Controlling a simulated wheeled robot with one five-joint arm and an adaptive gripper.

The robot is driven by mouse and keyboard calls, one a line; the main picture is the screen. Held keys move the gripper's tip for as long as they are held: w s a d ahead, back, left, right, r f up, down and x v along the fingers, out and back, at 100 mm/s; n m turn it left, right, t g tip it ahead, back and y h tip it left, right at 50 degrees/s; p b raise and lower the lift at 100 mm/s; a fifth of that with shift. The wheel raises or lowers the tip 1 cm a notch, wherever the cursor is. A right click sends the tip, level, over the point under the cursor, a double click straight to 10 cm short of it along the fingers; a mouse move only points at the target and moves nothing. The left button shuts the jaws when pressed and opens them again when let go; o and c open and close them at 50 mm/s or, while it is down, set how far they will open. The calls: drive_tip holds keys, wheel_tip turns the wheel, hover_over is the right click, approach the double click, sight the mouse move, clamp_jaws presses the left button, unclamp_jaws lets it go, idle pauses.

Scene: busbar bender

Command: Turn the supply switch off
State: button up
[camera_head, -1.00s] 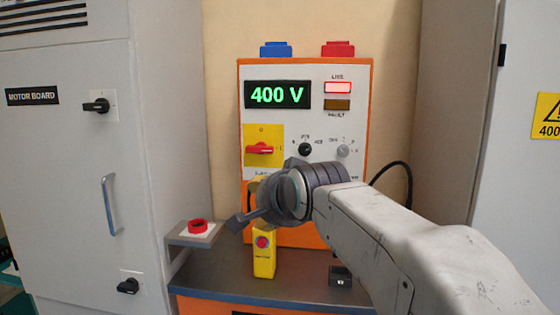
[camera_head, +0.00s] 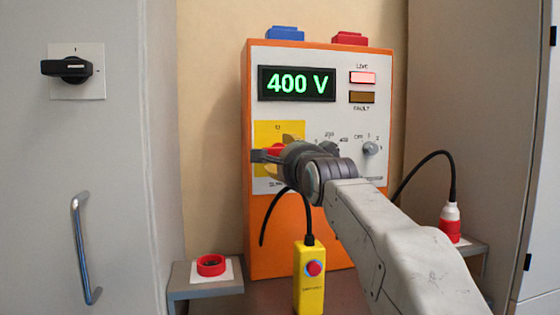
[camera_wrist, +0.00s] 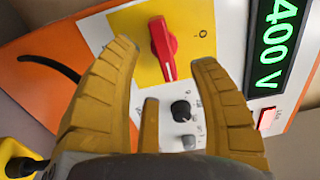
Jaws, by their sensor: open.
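The supply switch is a red handle on a yellow plate, seen clearly in the wrist view (camera_wrist: 162,48). Its handle points away from the "0" mark, which is on the plate to its right in that view. My gripper (camera_wrist: 165,55) is open, with one finger on each side of the red handle and no clear contact. In the head view my gripper (camera_head: 270,154) covers most of the switch, and only a bit of red shows. The display (camera_head: 297,84) reads 400 V and the LIVE lamp (camera_head: 362,77) is lit.
A black knob (camera_wrist: 181,110) and a grey knob (camera_head: 370,148) sit beside the switch. A yellow pendant (camera_head: 309,275) with a red button stands below on a black cable. A red plug (camera_head: 450,222) is at right.

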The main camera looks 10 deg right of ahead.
drive_tip(key=shift+w+p, duration=0.75)
drive_tip(key=shift+w, duration=2.75)
clamp_jaws()
